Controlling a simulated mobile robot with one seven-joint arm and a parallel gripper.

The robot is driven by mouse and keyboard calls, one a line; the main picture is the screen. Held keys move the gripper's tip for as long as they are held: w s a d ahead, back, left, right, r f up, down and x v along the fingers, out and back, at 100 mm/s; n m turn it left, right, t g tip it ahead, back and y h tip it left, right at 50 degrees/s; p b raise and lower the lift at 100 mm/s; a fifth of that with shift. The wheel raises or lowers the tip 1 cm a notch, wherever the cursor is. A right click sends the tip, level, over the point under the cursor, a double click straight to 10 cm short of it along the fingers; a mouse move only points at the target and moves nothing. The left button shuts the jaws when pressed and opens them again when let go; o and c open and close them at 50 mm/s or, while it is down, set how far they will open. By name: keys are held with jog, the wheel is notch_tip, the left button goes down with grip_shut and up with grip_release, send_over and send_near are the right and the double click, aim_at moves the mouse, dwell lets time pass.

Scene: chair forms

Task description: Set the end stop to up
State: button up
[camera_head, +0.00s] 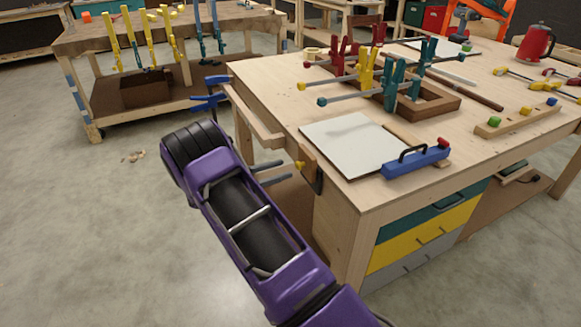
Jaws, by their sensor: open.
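My purple and black arm reaches up from the bottom of the head view. My gripper (288,171) has two grey fingers, parted, pointing right at the near left corner of the workbench (350,203). Between and just beyond the fingertips is a small yellow-tipped part (299,165), beside a wooden block with a dark plate (314,172) on the bench's end. This looks like the end stop, but I cannot be sure. I cannot tell whether the fingers touch it or which way it is set. Nothing is seen held.
A white board (352,143) and a blue tool with a black handle (416,161) lie near the corner. Clamps stand on a wooden frame (436,103) behind. Blue clamps (208,97) stick out left of the bench.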

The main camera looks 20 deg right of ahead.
jog(key=a, duration=1.2)
jog(key=shift+s+a, duration=0.2)
jog(key=shift+a, duration=0.15)
